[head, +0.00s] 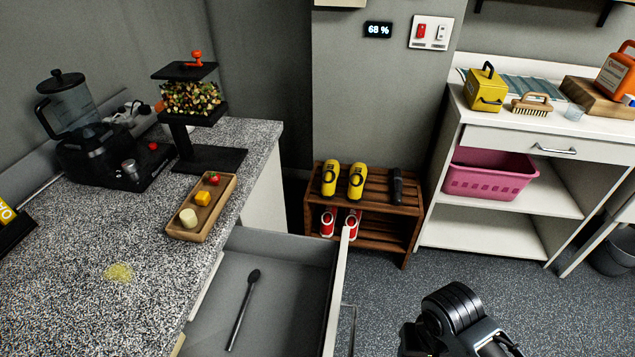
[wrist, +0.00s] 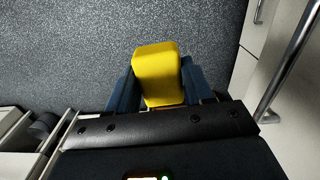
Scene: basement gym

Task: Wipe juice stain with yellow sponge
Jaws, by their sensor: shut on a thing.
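A yellow juice stain (head: 119,272) lies on the speckled grey countertop (head: 70,240) at the left of the head view. My gripper (wrist: 160,85) is shut on the yellow sponge (wrist: 157,68) in the wrist view, with a blue finger on each side of it. The sponge is held over the dark speckled floor, away from the countertop. In the head view only part of my arm shows at the bottom right; the fingers and sponge are not visible there.
An open drawer (head: 285,245) with a black spoon (head: 243,310) juts out beside the counter. A wooden tray (head: 180,233) with small food pieces, a blender (head: 72,130) and a dispenser (head: 190,100) stand on the counter. A shoe rack (head: 363,205) and white shelf unit (head: 480,230) stand behind.

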